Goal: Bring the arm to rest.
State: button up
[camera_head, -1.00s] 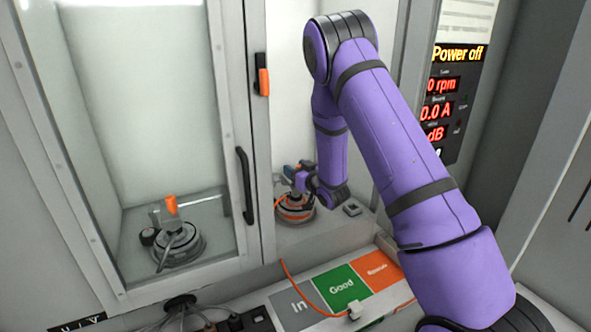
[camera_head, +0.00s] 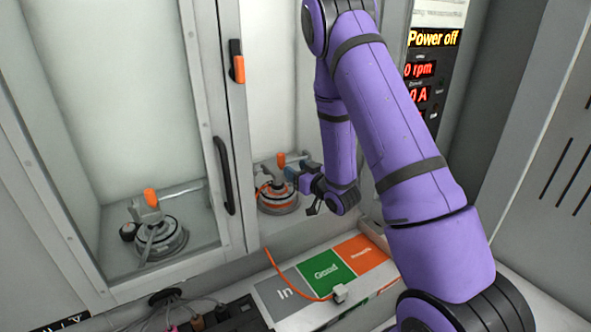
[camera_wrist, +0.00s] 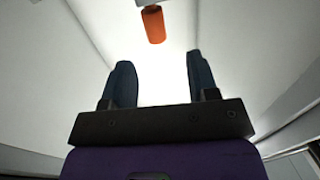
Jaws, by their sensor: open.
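My gripper (camera_head: 300,180) is low inside the right-hand bay, just right of a round fixture (camera_head: 278,200) with an orange-handled clamp (camera_head: 281,160). In the head view it seems a little apart from the clamp, though the exact gap is unclear. The wrist view shows the two dark fingers (camera_wrist: 161,78) spread apart with nothing between them. An orange cylinder (camera_wrist: 153,25) appears beyond the fingertips; I cannot tell which handle it is. My purple arm is still bent, reaching into the bay.
A glazed door with a black handle (camera_head: 228,175) covers the left bay, where a second fixture (camera_head: 160,238) stands. The In/Good label tray (camera_head: 322,277) lies in front, with an orange cable (camera_head: 290,288) across it. The display (camera_head: 431,70) reads "Power off".

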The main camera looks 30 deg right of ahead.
jog(key=shift+r, duration=0.1)
jog(key=s+a+r+m+g+h, duration=0.1)
jog(key=s+r+g+h, duration=0.2)
jog(key=r, duration=0.6)
jog(key=s+a+r+m+g+h, duration=0.1)
jog(key=s+r+g, duration=0.25)
jog(key=r, duration=0.55)
jog(key=s+a+r+g, duration=0.2)
jog(key=s, duration=0.7)
jog(key=s+a+r+g, duration=0.2)
jog(key=s+r, duration=0.1)
jog(key=s, duration=0.7)
jog(key=s+a+r+g, duration=0.1)
jog(key=s+r+g, duration=0.1)
jog(key=s, duration=0.8)
jog(key=shift+a+r+y, duration=0.25)
jog(key=shift+a+y, duration=0.05)
jog(key=shift+a, duration=0.1)
